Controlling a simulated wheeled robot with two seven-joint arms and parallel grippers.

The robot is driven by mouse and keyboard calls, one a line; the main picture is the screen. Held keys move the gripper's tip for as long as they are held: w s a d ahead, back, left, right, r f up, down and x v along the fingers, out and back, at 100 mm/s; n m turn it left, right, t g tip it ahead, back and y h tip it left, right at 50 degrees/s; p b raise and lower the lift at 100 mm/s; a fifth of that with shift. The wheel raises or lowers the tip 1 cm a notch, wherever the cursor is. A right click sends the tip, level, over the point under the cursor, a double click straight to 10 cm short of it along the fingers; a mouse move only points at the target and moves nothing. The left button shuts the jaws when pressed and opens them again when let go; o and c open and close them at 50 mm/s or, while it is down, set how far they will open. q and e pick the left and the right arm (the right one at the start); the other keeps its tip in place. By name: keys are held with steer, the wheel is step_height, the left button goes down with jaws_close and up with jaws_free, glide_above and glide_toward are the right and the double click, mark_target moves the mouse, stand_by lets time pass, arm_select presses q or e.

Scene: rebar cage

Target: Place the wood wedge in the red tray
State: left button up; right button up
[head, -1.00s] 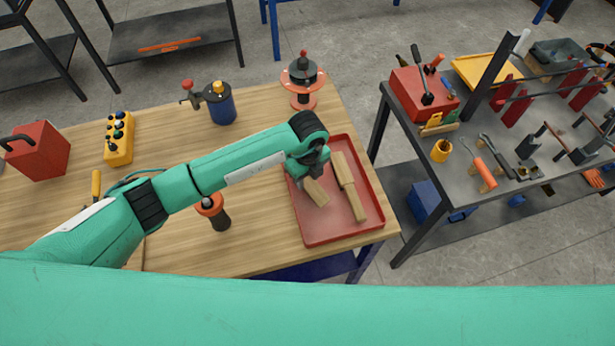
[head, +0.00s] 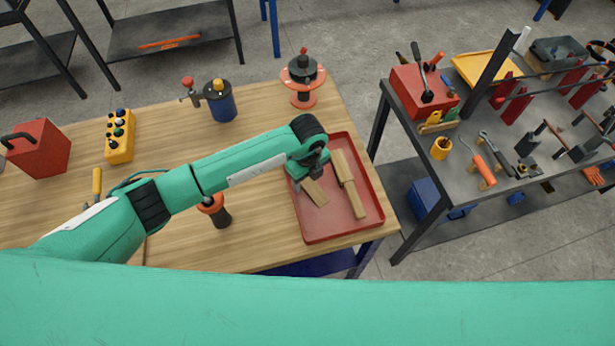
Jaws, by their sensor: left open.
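The red tray (head: 331,232) lies at the right end of the wooden table. A short pale wood piece (head: 316,193), which looks like the wood wedge, lies in the left half of the tray. Its upper end is hidden by my left gripper. My left gripper (head: 305,178) points down over the tray's left side, at the short piece's upper end. Its jaws are open, though the fingertips are hard to make out. My right gripper is out of view.
An orange-and-black tool (head: 215,211) stands left of the tray. A red-and-black spool (head: 302,80) and a blue can (head: 221,102) stand behind it. A grey side table (head: 460,150) with tools stands to the right, across a gap.

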mark_target(308, 181)
arm_select(q)
step_height(308, 181, up, 12)
steer(key=b, duration=0.3)
stand_by(0.5)
